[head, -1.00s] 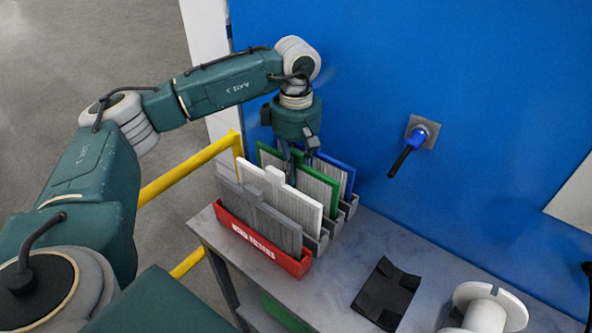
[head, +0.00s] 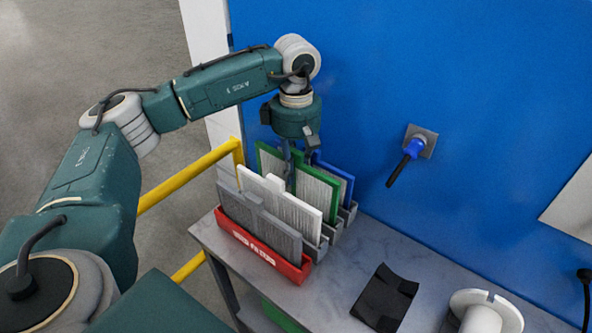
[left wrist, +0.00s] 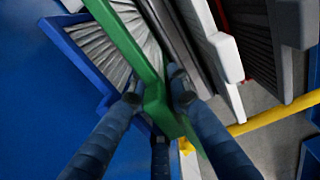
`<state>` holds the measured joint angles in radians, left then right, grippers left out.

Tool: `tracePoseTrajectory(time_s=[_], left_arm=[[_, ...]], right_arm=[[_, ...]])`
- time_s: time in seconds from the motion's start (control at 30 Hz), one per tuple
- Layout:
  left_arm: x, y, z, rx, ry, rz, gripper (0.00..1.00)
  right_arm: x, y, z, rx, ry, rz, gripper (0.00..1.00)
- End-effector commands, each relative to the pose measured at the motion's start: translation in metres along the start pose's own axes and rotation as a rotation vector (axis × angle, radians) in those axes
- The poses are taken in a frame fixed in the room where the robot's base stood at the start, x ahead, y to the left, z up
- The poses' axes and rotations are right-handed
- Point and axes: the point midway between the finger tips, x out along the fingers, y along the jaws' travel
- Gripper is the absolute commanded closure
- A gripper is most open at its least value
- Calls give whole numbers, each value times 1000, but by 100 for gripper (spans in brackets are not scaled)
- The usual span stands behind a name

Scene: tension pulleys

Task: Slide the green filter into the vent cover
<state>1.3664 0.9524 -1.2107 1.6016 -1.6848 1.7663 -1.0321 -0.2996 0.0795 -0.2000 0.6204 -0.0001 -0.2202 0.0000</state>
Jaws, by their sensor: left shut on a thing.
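The green filter (head: 318,190) is a pleated panel in a green frame. It stands upright in a rack between the white-framed filter (head: 285,205) and the blue-framed filter (head: 340,177). My left gripper (head: 298,165) is over it from above, and its fingers are shut on the green frame. In the left wrist view the fingers (left wrist: 155,95) sit on both sides of the green frame (left wrist: 135,50). The fingertips are partly hidden in the head view. No vent cover can be made out for sure. My right gripper is not in view.
A grey filter (head: 258,225) stands in front, in a red labelled holder (head: 262,252). A black pad (head: 385,298) and a white spool-like part (head: 483,315) lie to the right on the grey table (head: 345,275). A blue wall (head: 470,100) with a blue-and-black handle (head: 407,160) rises behind.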

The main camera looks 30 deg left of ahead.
Motion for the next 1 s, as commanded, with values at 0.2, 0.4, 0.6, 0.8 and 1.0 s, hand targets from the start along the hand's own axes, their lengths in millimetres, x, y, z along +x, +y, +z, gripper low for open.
tracePoseTrajectory(time_s=[0.2, 0.4, 0.6, 0.8, 1.0], left_arm=[[-6, 0, 0, 0, 0, 1, 100], [-7, 0, 0, 0, 0, 1, 100], [-8, 0, 0, 0, 0, 1, 100], [-17, 0, 0, 0, -1, 2, 100], [-30, 0, 0, 0, -1, 2, 100]], right_arm=[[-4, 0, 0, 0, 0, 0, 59], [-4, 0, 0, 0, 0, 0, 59], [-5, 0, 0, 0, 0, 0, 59], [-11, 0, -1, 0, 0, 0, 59], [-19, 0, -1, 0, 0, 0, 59]])
